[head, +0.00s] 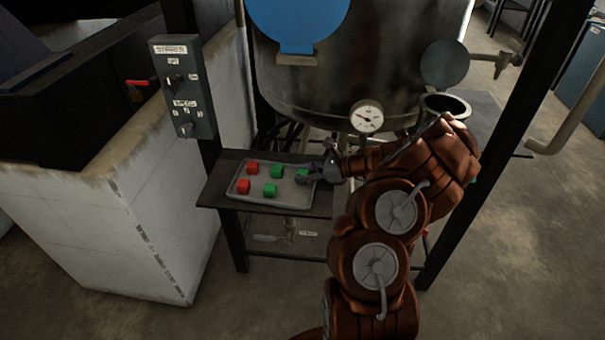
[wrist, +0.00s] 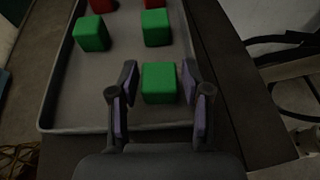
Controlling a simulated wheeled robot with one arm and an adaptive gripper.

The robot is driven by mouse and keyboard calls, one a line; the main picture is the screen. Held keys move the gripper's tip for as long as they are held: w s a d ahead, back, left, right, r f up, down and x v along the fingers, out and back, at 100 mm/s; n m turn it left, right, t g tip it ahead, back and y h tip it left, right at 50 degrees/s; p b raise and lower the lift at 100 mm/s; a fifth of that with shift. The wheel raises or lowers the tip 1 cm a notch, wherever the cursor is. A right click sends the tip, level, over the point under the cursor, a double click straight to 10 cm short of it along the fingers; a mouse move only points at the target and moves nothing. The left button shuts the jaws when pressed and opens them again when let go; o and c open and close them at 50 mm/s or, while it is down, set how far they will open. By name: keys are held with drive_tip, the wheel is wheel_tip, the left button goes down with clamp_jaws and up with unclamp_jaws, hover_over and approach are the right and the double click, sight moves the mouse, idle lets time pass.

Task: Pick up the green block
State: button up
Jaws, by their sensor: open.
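Three green blocks sit on a grey tray (wrist: 60,75). The nearest green block (wrist: 158,83) in the wrist view lies between the open fingers of my gripper (wrist: 159,103), with gaps on both sides. Another green block (wrist: 157,28) is just beyond it, and a third green block (wrist: 91,33) is to the left. In the head view my gripper (head: 311,177) is at the tray's right end and partly covers the nearest green block (head: 302,172). The other green blocks (head: 277,171) and (head: 270,190) show clear of it.
Two red blocks, one at the back (head: 252,167) and one at the front (head: 243,187), stand at the tray's left end. The tray rests on a dark shelf (head: 215,190). A large metal tank (head: 370,60) with a gauge (head: 367,117) stands behind, and a switch box (head: 183,87) is at left.

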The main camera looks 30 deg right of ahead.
sight(303, 171)
drive_tip(key=shift+w+a+f, duration=0.1)
drive_tip(key=shift+w+a, duration=0.1)
drive_tip(key=c, duration=0.9)
drive_tip(key=shift+r+b, duration=0.3)
drive_tip(key=shift+r, duration=0.35)
wheel_tip(303, 171, up, 2)
drive_tip(key=shift+r+b, duration=0.2)
drive_tip(key=shift+b, duration=0.1)
drive_tip(key=s+d, duration=0.1)
drive_tip(key=s, duration=0.4)
drive_tip(key=s+d+r+b, duration=0.1)
drive_tip(key=s+d, duration=0.1)
drive_tip(key=s, duration=0.3)
drive_tip(key=s+d+b, duration=0.1)
drive_tip(key=s, duration=0.4)
drive_tip(key=shift+s+d+r, duration=0.15)
drive_tip(key=shift+s+d, duration=0.05)
drive_tip(key=shift+d, duration=0.2)
